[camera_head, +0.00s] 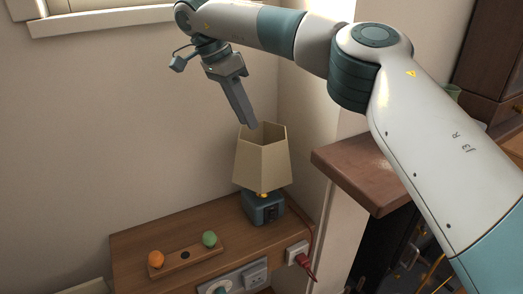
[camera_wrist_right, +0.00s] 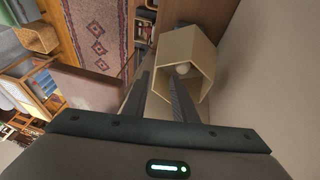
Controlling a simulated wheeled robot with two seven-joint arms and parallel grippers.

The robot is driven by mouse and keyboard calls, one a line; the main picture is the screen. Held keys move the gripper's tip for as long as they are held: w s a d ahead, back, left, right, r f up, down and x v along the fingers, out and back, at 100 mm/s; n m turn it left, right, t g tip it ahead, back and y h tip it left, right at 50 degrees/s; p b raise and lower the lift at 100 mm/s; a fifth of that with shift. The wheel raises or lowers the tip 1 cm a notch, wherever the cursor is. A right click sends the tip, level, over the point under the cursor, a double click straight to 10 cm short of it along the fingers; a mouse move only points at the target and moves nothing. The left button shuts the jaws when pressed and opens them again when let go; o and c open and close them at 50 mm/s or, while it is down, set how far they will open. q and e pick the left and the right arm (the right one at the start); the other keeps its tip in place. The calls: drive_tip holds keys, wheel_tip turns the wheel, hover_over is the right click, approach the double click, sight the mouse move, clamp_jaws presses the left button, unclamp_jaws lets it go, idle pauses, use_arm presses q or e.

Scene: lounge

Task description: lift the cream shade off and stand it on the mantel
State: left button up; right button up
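The cream six-sided shade (camera_head: 262,165) sits upright on the blue lamp base (camera_head: 263,209), on a wooden cabinet. In the right wrist view the open shade (camera_wrist_right: 207,48) shows a pale bulb (camera_wrist_right: 183,69) inside. My right gripper (camera_head: 251,126) points down at the shade's upper back rim. Its fingers (camera_wrist_right: 160,78) are apart with nothing between them that I can make out; one overlaps the shade's opening, the other lies outside. I cannot tell whether a tip is below the rim. The brown mantel (camera_head: 362,168) is right of the lamp. My left gripper is out of view.
The mantel's near end is bare; a green cup (camera_head: 453,92) stands farther back.

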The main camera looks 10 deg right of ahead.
sight(272, 145)
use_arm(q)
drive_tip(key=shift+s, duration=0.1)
use_arm(e)
drive_tip(key=shift+w+d+r+h, duration=0.1)
drive_tip(key=shift+d+r+h, duration=0.1)
drive_tip(key=shift+d+r, duration=0.3)
drive_tip(key=shift+w+d+r+h, duration=0.1)
drive_tip(key=shift+d+r+h, duration=0.15)
drive_tip(key=shift+r, duration=0.3)
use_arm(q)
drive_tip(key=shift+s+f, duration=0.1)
